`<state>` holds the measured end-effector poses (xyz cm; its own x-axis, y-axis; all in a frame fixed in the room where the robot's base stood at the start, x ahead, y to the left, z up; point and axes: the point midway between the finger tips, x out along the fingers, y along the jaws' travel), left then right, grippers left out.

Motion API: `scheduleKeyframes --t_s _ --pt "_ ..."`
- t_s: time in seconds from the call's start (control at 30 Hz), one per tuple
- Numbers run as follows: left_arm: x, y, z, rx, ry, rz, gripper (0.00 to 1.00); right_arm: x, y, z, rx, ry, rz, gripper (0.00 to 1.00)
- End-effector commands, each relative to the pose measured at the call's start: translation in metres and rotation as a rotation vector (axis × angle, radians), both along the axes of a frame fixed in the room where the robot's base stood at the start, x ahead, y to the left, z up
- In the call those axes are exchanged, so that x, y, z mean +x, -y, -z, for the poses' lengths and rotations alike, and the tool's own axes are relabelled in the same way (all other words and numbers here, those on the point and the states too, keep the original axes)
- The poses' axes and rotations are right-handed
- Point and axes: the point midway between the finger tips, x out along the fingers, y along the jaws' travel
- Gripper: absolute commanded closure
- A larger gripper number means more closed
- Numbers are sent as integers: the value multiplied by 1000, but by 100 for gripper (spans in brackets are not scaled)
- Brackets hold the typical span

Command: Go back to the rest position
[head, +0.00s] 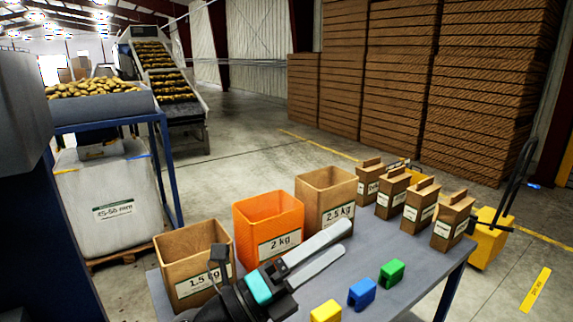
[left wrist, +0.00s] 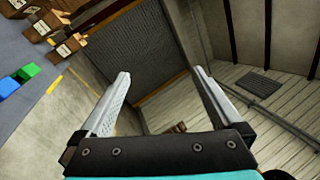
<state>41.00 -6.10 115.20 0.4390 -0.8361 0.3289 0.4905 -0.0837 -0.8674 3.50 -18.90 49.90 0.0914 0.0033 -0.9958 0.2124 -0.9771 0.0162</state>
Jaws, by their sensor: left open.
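My left gripper (head: 344,238) is open and empty. It reaches in over the grey table (head: 395,235), in front of the orange 2 kg box (head: 268,222) and the brown 2.5 kg box (head: 326,203), with its fingers pointing right and away. In the left wrist view the two fingers (left wrist: 160,73) are spread apart with nothing between them; stacked crates and the wall show beyond. My right gripper is not in view.
A 1.5 kg box (head: 193,264) stands left of the gripper. Yellow (head: 326,311), blue (head: 362,293) and green (head: 392,273) blocks lie along the front of the table. Several small handled boxes (head: 420,203) stand at its far right. A yellow pallet truck (head: 487,238) stands beyond.

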Motion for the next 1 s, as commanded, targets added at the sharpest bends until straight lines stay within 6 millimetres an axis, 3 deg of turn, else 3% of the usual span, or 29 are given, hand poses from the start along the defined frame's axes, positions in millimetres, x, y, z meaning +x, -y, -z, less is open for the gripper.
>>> scheduleKeyframes --t_s 0.1,0.23,0.37,0.47,0.67,0.8,1.0 --pt "18 -39 -11 -249 -176 -157 0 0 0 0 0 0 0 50" --pt "36 -90 1 -486 -391 -335 0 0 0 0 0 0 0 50" --pt "43 -141 38 -690 -629 -520 0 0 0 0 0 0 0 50" --pt "38 -176 78 -823 -827 -665 0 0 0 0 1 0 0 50" --pt "-9 -221 173 -1016 -1251 -956 0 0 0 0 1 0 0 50" --pt "-65 -232 230 -1083 -1544 -1139 0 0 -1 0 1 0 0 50" --pt "-141 -230 276 -1092 -1875 -1329 0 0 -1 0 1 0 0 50"
